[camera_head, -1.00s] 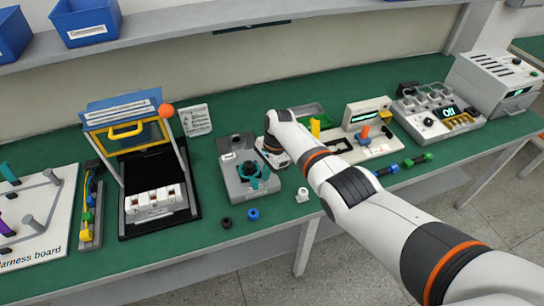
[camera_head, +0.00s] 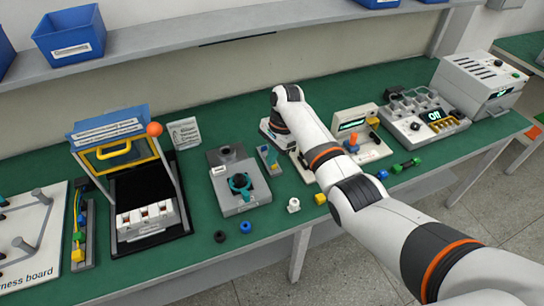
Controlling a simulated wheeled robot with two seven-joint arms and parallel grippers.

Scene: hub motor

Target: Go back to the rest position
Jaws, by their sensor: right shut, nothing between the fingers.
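My right arm comes in from the lower right and reaches over the green bench. Its gripper (camera_head: 277,138) is at the arm's far end, low over the bench, to the right of the grey fixture (camera_head: 222,203). It is shut and holds nothing; its fingertips are hard to make out. It is apart from the grey fixture, which has a teal part (camera_head: 240,183) on its top. My left gripper is not in view.
A framed press-like stand (camera_head: 150,240) and a harness board (camera_head: 25,240) are at the left. A control box (camera_head: 425,122) and an instrument (camera_head: 362,150) stand right of the arm. Small rings (camera_head: 245,227) lie near the front edge. A shelf with blue bins (camera_head: 68,48) runs above.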

